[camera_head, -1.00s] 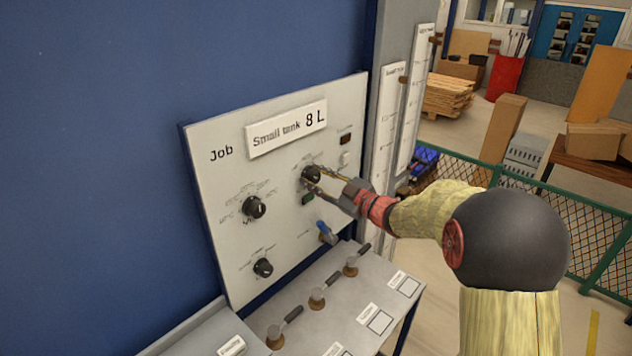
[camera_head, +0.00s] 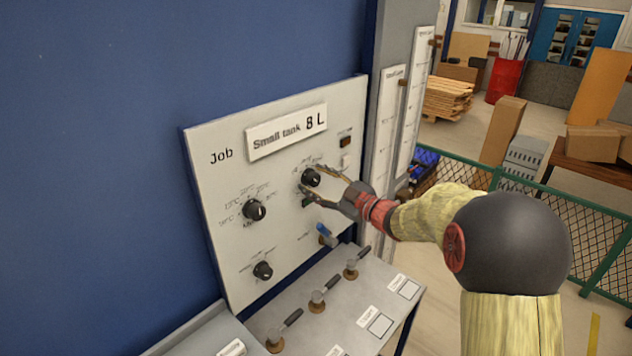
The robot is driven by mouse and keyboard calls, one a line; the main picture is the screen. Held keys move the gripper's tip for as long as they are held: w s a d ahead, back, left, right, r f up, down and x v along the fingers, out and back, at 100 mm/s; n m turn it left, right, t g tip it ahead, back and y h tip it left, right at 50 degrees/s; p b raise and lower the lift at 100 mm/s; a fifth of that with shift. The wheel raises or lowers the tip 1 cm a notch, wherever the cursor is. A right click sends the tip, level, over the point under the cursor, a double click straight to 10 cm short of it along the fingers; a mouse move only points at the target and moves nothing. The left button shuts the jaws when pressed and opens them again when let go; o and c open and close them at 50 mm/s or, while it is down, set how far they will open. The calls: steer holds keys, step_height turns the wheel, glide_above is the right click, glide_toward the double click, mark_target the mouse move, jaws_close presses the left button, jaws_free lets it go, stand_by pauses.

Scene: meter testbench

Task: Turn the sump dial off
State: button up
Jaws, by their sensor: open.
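The grey panel (camera_head: 216,165) carries several black dials with small markings. One dial (camera_head: 311,177) is at the upper right, another (camera_head: 255,210) at the left, and a third (camera_head: 263,270) at the lower left. The dial names are too small to read, so I cannot tell which is the sump dial. My gripper (camera_head: 309,179) is open at the upper right dial.
A blue-handled lever (camera_head: 325,235) sits below my gripper. Several dark-handled valves (camera_head: 317,299) stand on the grey ledge (camera_head: 345,285). A sign reading "Small tank 8 L" (camera_head: 287,131) is above the dials. Tall white gauges (camera_head: 387,135) stand to the right, with a green fence (camera_head: 570,220) behind my arm.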

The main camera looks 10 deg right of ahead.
steer(key=v, duration=1.1)
steer(key=shift+s+d, duration=0.25)
steer(key=shift+s, duration=0.05)
